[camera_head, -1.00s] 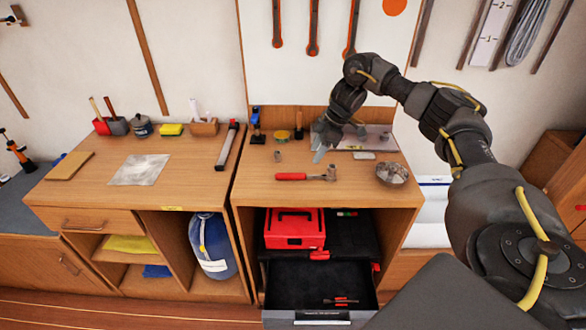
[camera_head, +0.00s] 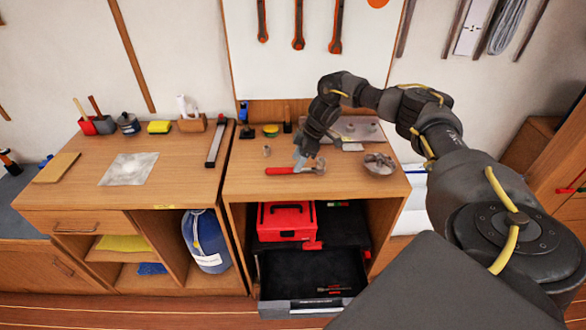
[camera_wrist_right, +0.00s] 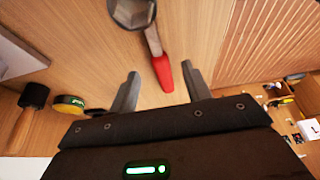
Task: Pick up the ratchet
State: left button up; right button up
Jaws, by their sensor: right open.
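The ratchet has a red handle (camera_head: 283,170) and a round metal head (camera_head: 319,168). It lies flat on the right workbench top (camera_head: 245,187). My right gripper (camera_head: 304,157) is open just above the ratchet, in front of part of it in the head view. In the right wrist view the ratchet's red handle (camera_wrist_right: 163,74) reaches between the two spread fingers of my right gripper (camera_wrist_right: 160,76), with nothing gripped. The metal head lies toward the top edge of that view. My left gripper is not in view.
A metal bowl (camera_head: 379,164) stands right of the ratchet. A grey tray (camera_head: 357,128) and several small items lie behind. Below the top are a red toolbox (camera_head: 287,222) and an open drawer (camera_head: 311,306). The bench top's front left part is clear.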

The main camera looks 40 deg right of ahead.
jog(key=shift+x, duration=1.6)
jog(key=shift+r, duration=0.1)
jog(key=shift+c, duration=0.2)
grip_shut()
